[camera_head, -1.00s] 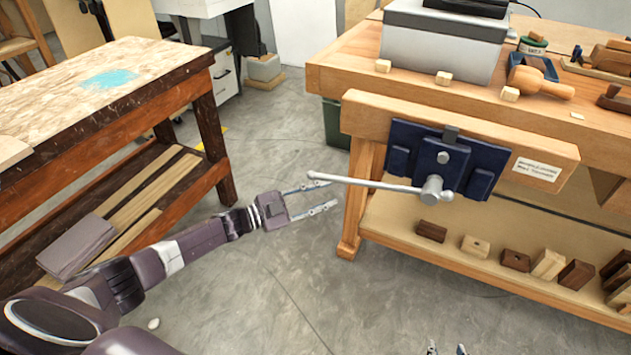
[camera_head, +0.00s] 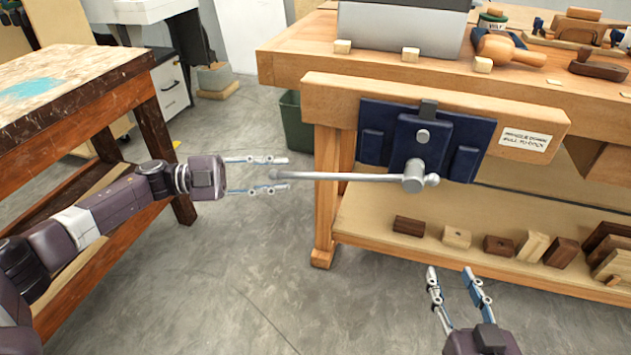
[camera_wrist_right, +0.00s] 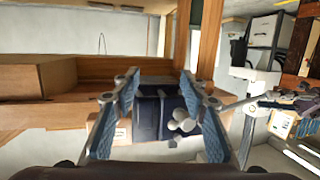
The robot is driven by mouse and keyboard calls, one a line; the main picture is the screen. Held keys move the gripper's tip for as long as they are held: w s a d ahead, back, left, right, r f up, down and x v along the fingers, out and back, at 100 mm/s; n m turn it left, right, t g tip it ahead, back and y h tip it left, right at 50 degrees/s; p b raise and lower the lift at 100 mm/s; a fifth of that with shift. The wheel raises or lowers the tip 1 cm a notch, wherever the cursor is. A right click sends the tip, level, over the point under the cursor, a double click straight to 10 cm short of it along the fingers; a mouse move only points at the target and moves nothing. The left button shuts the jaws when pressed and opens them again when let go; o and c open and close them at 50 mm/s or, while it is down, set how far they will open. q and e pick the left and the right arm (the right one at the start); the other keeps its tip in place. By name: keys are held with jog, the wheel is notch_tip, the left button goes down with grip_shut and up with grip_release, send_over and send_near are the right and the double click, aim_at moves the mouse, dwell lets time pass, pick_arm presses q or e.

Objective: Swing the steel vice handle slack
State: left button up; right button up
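The steel vice handle (camera_head: 340,177) is a long grey bar, lying nearly level and reaching left from the screw head (camera_head: 414,176) of the dark blue vice (camera_head: 380,145). My left gripper (camera_head: 286,175) is open, with one finger above and one below the handle's knobbed left end in the head view; contact cannot be told. My right gripper (camera_head: 449,270) is open and empty, below and right of the vice. In the right wrist view its two fingers (camera_wrist_right: 158,84) are spread, with the vice (camera_wrist_right: 146,118) and handle (camera_wrist_right: 238,103) beyond them.
The vice sits on the front of a wooden workbench (camera_head: 283,65), beside a label (camera_head: 525,139) only partly legible. Several wood blocks lie on the lower shelf (camera_head: 372,213). A second table (camera_head: 90,75) stands at the left. Grey floor (camera_head: 250,290) is open between them.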

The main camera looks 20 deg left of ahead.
aim_at(301, 176)
pick_arm(q)
jog(key=shift+s+d+m+g, duration=0.15)
jog(key=shift+s+m+g, duration=0.2)
jog(key=shift+m+g, duration=0.15)
jog(key=shift+d+r, duration=0.15)
jog(key=shift+d, duration=0.2)
jog(key=b+x, duration=0.1)
jog(key=x, duration=0.6)
pick_arm(e)
notch_tip(301, 176, up, 7)
jog(key=t+y, duration=0.1)
jog(key=t, duration=0.1)
jog(key=shift+w+a+t, duration=0.3)
jog(key=shift+w+t, duration=0.05)
jog(key=shift+t, duration=0.05)
pick_arm(q)
jog(key=shift+c, duration=0.4)
pick_arm(e)
jog(key=shift+f, duration=0.1)
pick_arm(q)
grip_shut()
